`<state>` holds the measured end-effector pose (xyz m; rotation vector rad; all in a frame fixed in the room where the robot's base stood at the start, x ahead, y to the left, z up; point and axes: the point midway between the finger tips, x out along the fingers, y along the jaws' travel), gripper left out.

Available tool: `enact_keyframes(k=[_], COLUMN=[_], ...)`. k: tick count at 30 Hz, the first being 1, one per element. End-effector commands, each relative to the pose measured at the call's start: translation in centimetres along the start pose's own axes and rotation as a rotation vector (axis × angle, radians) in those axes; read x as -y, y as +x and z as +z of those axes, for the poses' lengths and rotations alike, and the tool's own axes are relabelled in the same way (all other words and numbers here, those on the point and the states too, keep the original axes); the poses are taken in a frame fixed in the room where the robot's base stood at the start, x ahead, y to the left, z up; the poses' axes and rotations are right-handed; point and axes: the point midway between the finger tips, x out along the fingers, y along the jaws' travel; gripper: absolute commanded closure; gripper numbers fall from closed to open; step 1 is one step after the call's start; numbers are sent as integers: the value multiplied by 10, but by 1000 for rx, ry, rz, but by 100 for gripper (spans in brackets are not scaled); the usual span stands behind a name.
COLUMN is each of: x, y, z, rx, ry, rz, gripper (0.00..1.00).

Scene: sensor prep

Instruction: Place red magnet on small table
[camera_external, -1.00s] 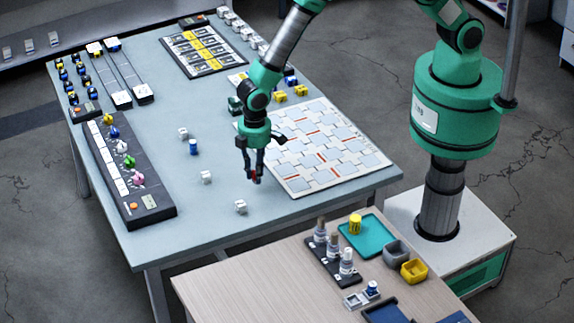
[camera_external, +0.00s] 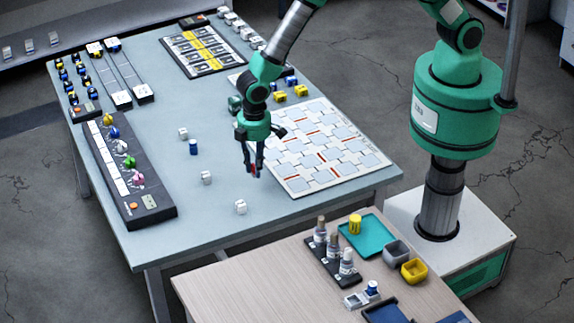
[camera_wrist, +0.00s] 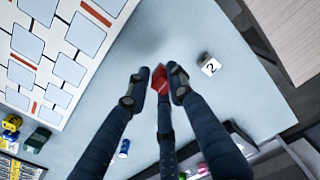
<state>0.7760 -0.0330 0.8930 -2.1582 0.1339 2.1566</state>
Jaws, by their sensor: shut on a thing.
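The red magnet (camera_wrist: 159,78) shows in the wrist view between the tips of my gripper (camera_wrist: 157,92), which is shut on it. In the external view the red magnet (camera_external: 254,169) is a small red patch at the fingertips of my gripper (camera_external: 253,172). It is over the large blue-grey table, left of the white patterned board, and appears slightly raised. The small table (camera_external: 235,277) with a pale wood top stands at the lower right, apart from the gripper. Most of the magnet is hidden by the fingers in the external view.
The small table holds a bottle rack (camera_external: 333,262), a teal tray (camera_external: 375,240), a grey cup (camera_external: 396,252) and a yellow cup (camera_external: 414,271). Its left part is clear. White cubes (camera_external: 240,207) and a blue cylinder (camera_external: 193,147) stand on the large table (camera_external: 210,225).

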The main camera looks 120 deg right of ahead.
Motion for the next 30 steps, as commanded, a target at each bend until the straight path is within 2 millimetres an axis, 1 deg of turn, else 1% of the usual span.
enact_keyframes(k=[3, 8, 9, 10, 14, 17, 23, 24, 30], x=[0, 0, 10, 17, 46, 71, 136, 150, 218], y=[-18, -41, -38, -37, -37, -37, -36, -36, -36], z=[-1, 0, 2, 2, 5, 9, 24, 28, 51], rx=[-2, -2, 1, 1, 1, 0, 1, 1, 1], ry=[0, 0, -14, -22, -61, -94, -182, -201, -296], rz=[0, 0, 0, 0, 0, -1, -1, -1, -2], gripper=[100, 100, 100, 100, 100, 100, 100, 100, 100])
